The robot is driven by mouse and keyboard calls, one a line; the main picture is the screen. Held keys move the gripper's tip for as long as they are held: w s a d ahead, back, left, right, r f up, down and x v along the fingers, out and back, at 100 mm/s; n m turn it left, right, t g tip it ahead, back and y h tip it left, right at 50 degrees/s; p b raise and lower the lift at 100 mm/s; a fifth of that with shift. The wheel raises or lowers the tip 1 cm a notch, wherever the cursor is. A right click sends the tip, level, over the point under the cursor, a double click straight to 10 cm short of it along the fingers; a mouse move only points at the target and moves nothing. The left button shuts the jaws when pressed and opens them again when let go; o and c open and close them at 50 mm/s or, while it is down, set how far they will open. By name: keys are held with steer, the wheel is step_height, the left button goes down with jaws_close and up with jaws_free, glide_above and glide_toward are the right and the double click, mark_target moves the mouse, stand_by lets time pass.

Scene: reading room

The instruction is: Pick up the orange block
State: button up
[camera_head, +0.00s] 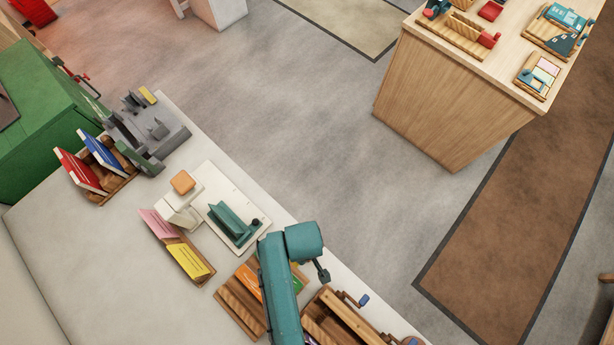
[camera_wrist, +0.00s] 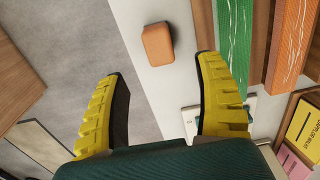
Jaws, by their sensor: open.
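In the wrist view, an orange block (camera_wrist: 157,44) with rounded edges lies on the white tabletop (camera_wrist: 190,75), near its edge with the floor. My gripper (camera_wrist: 160,70) is open, its two yellow ridged fingers with dark pads apart and nothing between them. In the head view, this block is not visible; my teal arm covers part of the table.
A wooden holder (camera_head: 238,307) with orange and green books stands close by; the green book (camera_wrist: 229,40) is right of the block in the wrist view. A white stand with a teal piece (camera_head: 231,223) and a rack with yellow and pink cards (camera_head: 190,260) are nearby.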

step_height(320, 180, down, 7)
steer(key=shift+s+d+f+b, duration=0.15)
steer(key=shift+b, duration=0.25)
jaws_close()
